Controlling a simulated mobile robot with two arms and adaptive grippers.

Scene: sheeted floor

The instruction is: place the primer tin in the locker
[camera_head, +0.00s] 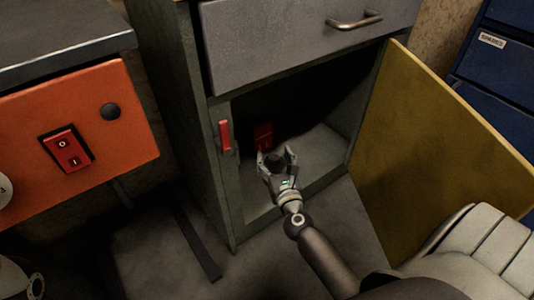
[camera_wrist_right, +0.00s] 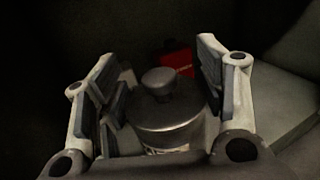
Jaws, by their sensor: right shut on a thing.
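My right gripper (camera_head: 277,155) is at the open front of the locker (camera_head: 222,186), in the lower compartment under a drawer. In the right wrist view the gripper (camera_wrist_right: 160,75) is shut on the primer tin (camera_wrist_right: 165,112), a round grey tin with a knobbed lid, seen from above between the fingers. The lower part of its label is hidden by the gripper. In the head view the tin is mostly hidden by the gripper. The locker's yellow door (camera_head: 430,150) stands wide open to the right. My left gripper is not in view.
A red object (camera_head: 263,135) is inside the locker, beyond the tin; it also shows in the right wrist view (camera_wrist_right: 178,64). A grey drawer (camera_head: 290,45) is above the opening. An orange panel with a red switch (camera_head: 68,150) is at left. The locker floor right of the gripper looks clear.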

